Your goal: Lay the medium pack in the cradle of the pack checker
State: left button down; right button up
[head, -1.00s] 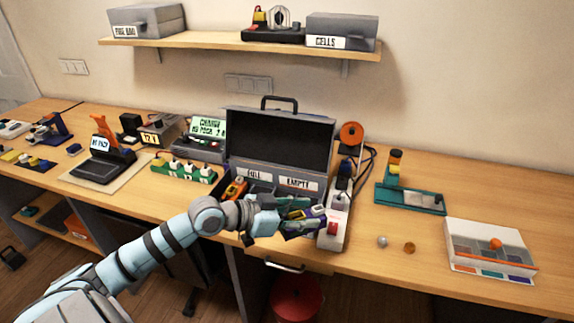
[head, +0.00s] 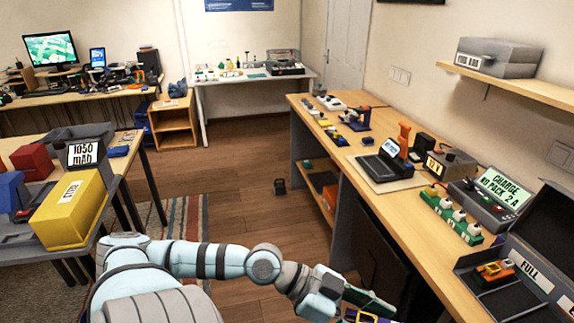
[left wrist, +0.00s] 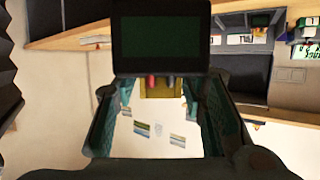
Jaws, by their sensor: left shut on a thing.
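The pack checker (head: 390,165) stands on a light mat on the right-hand bench, with a small lit screen, a dark base and an orange upright. Its cradle looks empty. My left gripper (head: 365,305) is shut on a pack (head: 363,318), which I take as the medium pack. The gripper is low, in front of the bench and apart from the checker. In the left wrist view, a yellow part (left wrist: 158,89) with red and black ends shows between the fingers (left wrist: 160,100). My right gripper is not in view.
The charger (head: 490,200) and a green strip (head: 450,215) with white knobs stand nearer on the bench. The open case (head: 510,285) is at the lower right. A table with a yellow box (head: 72,210) is at the left. Open floor lies between the tables.

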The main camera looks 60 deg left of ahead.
aim_at(378, 167)
jog(key=u, duration=2)
jog(key=i, duration=5.05)
jog(key=z, duration=5.75)
